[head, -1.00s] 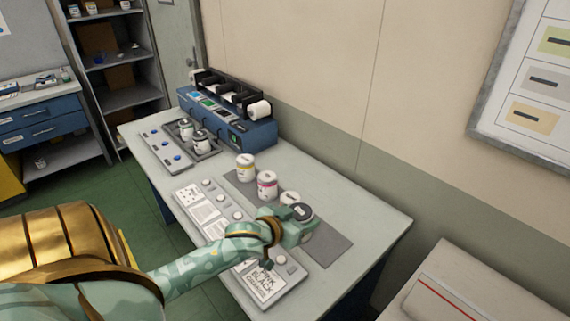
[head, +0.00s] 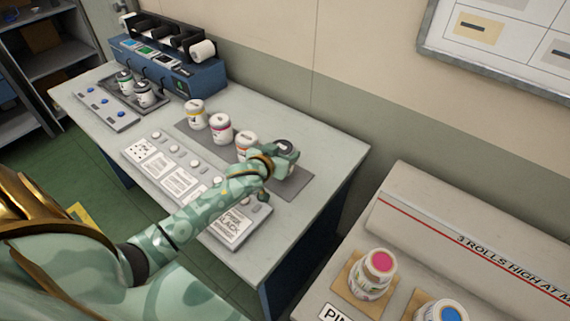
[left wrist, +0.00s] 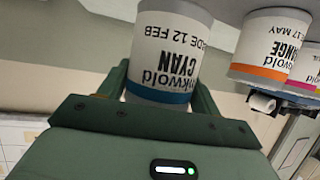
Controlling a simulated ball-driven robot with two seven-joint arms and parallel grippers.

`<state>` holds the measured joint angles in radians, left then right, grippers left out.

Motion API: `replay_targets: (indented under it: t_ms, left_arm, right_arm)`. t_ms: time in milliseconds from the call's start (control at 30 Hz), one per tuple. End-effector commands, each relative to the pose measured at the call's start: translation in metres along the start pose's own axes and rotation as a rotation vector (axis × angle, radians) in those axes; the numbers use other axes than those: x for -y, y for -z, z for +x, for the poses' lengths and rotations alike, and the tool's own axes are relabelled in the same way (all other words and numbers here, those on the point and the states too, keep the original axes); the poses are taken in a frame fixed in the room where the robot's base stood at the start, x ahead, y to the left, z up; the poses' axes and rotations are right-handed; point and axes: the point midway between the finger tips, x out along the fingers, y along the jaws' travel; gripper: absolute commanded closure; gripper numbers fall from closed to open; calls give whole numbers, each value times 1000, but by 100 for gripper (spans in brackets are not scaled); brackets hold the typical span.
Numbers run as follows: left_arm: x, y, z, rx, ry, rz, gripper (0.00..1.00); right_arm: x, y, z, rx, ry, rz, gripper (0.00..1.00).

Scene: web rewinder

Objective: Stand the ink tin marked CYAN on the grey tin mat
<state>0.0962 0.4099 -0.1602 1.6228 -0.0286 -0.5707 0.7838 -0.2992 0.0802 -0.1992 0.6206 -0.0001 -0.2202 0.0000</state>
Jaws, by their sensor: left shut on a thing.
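My left gripper (head: 285,155) is shut on the CYAN ink tin (left wrist: 170,50), which has a blue band and shows upside down in the left wrist view. In the head view the gripper mostly hides this tin; its dark top (head: 285,146) shows. They are at the right part of the grey tin mat (head: 293,184), in line with the other tins. I cannot tell whether the tin's base touches the mat. The orange-banded tin (head: 245,143) stands just left of the gripper; it also shows in the left wrist view (left wrist: 265,45). My right gripper is not in view.
A pink-banded tin (head: 221,128) and a yellow-banded tin (head: 197,114) stand farther left on the mat. A label panel (head: 180,175) lies in front. The blue machine (head: 170,75) stands behind. Tins with pink (head: 378,265) and blue (head: 440,311) tops are at lower right.

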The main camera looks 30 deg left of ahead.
Motion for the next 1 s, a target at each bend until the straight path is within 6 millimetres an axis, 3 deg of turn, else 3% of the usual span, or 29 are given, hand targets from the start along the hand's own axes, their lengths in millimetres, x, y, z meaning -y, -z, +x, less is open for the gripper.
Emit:
replay_targets:
  t_ms: [133,300,633,667,700,733,1000]
  left_arm:
    - [-10,-10,10,-1,-3,-3,72]
    - [-8,-36,20,0,-2,0,72]
    - [-8,-36,20,-1,-2,-1,72]
    - [-8,-37,20,1,-2,0,30]
    - [-8,-37,19,1,-2,0,19]
    - [-8,-37,19,1,-2,0,14]
    - [-8,-36,19,0,-2,0,14]
  right_arm:
    - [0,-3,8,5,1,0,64]
    - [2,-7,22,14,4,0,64]
    - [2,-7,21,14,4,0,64]
    - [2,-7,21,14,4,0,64]
    - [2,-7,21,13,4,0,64]
    - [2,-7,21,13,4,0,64]
    - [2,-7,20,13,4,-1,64]
